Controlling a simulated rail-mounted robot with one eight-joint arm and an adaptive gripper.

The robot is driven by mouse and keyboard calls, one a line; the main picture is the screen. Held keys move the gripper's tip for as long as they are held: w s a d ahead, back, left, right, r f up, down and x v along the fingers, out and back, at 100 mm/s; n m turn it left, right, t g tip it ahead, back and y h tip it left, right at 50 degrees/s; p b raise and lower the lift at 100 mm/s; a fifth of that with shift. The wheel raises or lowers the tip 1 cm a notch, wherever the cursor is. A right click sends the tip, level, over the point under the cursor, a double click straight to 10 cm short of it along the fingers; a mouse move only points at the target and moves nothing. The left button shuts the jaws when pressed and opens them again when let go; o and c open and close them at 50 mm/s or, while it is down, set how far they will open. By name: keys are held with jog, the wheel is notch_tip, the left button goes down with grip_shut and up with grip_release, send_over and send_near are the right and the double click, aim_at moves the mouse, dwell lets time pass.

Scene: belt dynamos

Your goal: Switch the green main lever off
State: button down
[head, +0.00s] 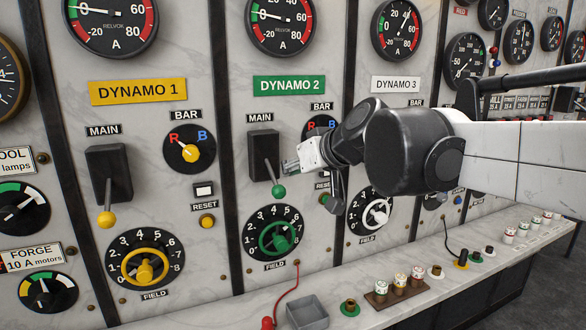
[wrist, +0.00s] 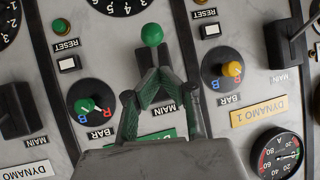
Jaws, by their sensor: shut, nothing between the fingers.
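The green main lever sits on the DYNAMO 2 panel, on a black housing (head: 263,155). Its green knob (head: 279,191) hangs low, with the handle pointing down. My gripper (head: 290,166) is close to the right of the handle in the head view, a little above the knob. The green knob also shows in the upside-down wrist view (wrist: 152,35), just beyond the fingertips (wrist: 159,72). The fingers are shut and empty, and cover part of the housing. Whether they touch the handle I cannot tell.
The DYNAMO 1 lever with a yellow knob (head: 107,217) hangs down on the left. A BAR selector (head: 319,127) is partly behind my arm. The green FIELD dial (head: 273,236) lies below the lever.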

jog(key=s+d+r, duration=0.2)
jog(key=s+d, duration=0.5)
jog(key=s, duration=0.4)
jog(key=shift+d+r+p, duration=0.3)
jog(key=shift+r+p, duration=0.05)
jog(key=shift+p, duration=0.05)
jog(key=shift+f, duration=0.1)
jog(key=s+d+f+m+g+h, duration=0.1)
jog(key=s+d+f, duration=0.3)
jog(key=f, duration=0.4)
jog(key=s+d+f+m+g+h+b, duration=0.1)
jog(key=s+d+f+m+h, duration=0.2)
jog(key=f, duration=0.6)
jog(key=s+d+f+m+h+b, duration=0.1)
jog(key=s+d+f+m+h, duration=0.1)
jog(key=s+d+f, duration=0.5)
jog(key=shift+s+f+g+h, duration=0.15)
jog(key=shift+f+g+h, duration=0.35)
jog(key=shift+f, duration=0.4)
jog(key=shift+a, duration=0.1)
